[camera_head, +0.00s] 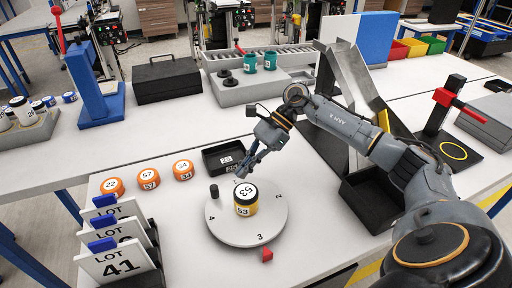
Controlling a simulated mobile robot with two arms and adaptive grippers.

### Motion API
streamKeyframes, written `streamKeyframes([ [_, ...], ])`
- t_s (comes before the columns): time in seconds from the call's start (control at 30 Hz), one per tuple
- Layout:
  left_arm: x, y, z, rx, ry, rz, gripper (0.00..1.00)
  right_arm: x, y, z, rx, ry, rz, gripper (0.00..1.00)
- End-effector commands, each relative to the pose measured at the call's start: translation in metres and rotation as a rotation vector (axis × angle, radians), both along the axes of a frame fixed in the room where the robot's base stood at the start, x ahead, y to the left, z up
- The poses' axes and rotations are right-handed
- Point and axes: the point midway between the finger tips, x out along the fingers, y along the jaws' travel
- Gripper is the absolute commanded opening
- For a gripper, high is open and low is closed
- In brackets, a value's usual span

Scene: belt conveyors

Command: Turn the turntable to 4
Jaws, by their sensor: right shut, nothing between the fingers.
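The round grey turntable (225,228) lies on the white table with a yellow, black-lidded jar (246,207) marked 53 standing on it. Its numbers show around the rim: 3 is at the front near the red pointer (267,254), 4 is at the left, and 2 is at the right. A mark at the far edge is partly hidden by my gripper. A black upright knob (214,191) stands on the turntable's far left rim. My right gripper (241,174) is shut and empty, near the far rim, right of the knob. I cannot tell whether it touches the turntable. My left gripper is out of view.
Several orange jars (149,179) stand left of the turntable. A black tray (222,157) lies behind it. Lot cards (121,262) in black holders stand at front left, and a black bin (371,199) stands at the right. Free table lies in front of the turntable.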

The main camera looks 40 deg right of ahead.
Motion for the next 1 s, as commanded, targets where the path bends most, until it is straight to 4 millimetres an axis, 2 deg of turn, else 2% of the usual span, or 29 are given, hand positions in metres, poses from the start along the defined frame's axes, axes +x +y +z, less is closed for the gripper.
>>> streamKeyframes([
  [0.07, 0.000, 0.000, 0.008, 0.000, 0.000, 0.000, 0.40, -0.001, 0.013, -0.008, 0.001, 0.003, 0.003, 0.00],
  [0.13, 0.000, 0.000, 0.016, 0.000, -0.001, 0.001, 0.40, 0.000, 0.025, -0.004, 0.002, -0.001, 0.003, 0.00],
  [0.33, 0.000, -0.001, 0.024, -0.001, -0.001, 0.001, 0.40, 0.001, 0.045, -0.007, 0.000, 0.001, 0.001, 0.00],
  [1.0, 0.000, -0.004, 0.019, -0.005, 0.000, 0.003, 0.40, 0.000, 0.048, -0.010, 0.000, -0.002, 0.013, 0.00],
])
